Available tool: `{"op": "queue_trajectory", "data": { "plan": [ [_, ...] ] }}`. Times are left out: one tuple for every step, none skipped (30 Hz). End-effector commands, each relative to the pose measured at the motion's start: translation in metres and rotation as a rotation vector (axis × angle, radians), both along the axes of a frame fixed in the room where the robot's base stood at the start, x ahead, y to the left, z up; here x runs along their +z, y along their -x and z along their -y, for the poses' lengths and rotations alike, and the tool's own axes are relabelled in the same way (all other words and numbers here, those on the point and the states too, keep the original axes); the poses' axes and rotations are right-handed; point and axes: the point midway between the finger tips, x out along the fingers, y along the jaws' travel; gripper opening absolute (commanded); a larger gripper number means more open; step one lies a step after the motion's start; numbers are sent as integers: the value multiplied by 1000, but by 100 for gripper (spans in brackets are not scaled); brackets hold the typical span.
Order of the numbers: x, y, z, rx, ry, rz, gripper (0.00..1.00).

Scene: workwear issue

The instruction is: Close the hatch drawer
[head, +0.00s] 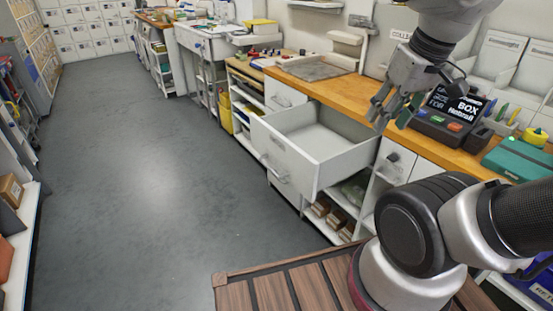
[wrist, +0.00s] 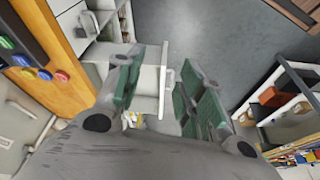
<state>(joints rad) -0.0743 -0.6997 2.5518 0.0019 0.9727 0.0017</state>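The hatch drawer (head: 283,158) is white and stands pulled out from under the wooden counter, with its empty inside showing. A bar handle (head: 273,168) is on its front panel. My gripper (head: 383,113) is open and empty, above the counter's front edge, to the right of and above the drawer. In the wrist view, the green-padded fingers of my gripper (wrist: 160,95) are spread apart. The drawer (wrist: 150,82) shows below and between them, partly hidden by the fingers. Nothing appears to touch the drawer.
The wooden counter (head: 345,92) runs along the right. A terminal with a screen (head: 449,112) and a teal case (head: 519,155) stand on it, near my gripper. Shelves with brown boxes (head: 328,217) lie under the drawer. The grey floor (head: 150,170) left of the drawer is clear.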

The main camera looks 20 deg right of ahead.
Motion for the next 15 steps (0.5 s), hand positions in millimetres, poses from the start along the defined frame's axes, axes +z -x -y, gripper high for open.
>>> {"op": "queue_trajectory", "data": {
  "plan": [
    [-12, -5, -9, 41, 5, -57, 23],
    [-18, -10, -15, 67, 10, -91, 18],
    [-26, -16, -24, 104, 19, -139, 10],
    [-33, -22, -30, 134, 31, -175, 5],
    [-39, -28, -36, 166, 47, -210, 0],
    [-47, -36, -44, 209, 72, -254, 0],
    [-53, -43, -50, 243, 96, -286, 0],
    [-59, -50, -56, 278, 119, -316, 0],
    [-67, -58, -64, 327, 157, -355, 0],
    [-74, -66, -71, 366, 185, -383, 0],
    [-80, -72, -77, 408, 214, -410, 0],
    [-90, -82, -86, 463, 256, -444, 0],
    [-98, -88, -93, 507, 290, -469, 0],
    [-105, -96, -100, 551, 322, -492, 0],
    [-117, -105, -110, 615, 370, -522, 0]
  ]
}}
